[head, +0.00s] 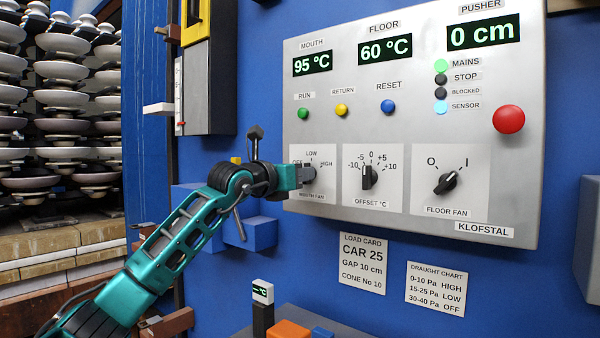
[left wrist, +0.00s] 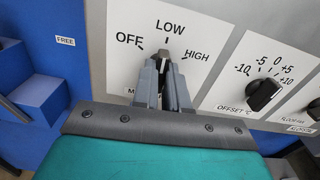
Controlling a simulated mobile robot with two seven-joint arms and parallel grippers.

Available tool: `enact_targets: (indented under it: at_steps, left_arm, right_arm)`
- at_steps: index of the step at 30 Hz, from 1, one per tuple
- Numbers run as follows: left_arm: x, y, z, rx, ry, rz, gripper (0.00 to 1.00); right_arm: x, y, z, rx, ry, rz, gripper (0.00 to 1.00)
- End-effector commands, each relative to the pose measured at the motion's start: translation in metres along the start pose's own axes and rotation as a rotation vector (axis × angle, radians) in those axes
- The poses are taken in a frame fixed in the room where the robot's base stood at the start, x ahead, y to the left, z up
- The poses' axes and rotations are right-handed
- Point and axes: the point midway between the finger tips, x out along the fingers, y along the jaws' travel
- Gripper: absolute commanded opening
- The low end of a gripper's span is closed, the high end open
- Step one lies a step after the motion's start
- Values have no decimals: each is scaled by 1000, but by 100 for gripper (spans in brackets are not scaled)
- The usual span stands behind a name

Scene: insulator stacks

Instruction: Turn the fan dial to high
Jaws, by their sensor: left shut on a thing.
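The mouth fan dial (left wrist: 163,58) is a dark knob on a white plate marked OFF, LOW and HIGH. Its pale pointer line faces roughly up toward LOW in the left wrist view. The dial also shows in the head view (head: 310,174), partly covered by my gripper. My left gripper (left wrist: 163,80) is shut on this dial, one finger on each side of it. In the head view my left gripper (head: 301,176) reaches the panel from the left. My right gripper is not in view.
The steel panel (head: 480,75) also carries an offset dial (head: 369,176), a floor fan dial (head: 446,184) and a red button (head: 508,119). A draught chart (head: 435,289) and load card (head: 363,264) are below. Blue blocks (head: 250,234) stand out from the wall beneath my arm.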

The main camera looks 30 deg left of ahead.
Motion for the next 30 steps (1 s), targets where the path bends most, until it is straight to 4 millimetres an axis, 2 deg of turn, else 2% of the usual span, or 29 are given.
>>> enact_targets:
  at_steps: [30]
  left_arm:
    - [0, 2, 4, 927, -5, 4, 0]
  right_arm:
    - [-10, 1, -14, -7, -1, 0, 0]
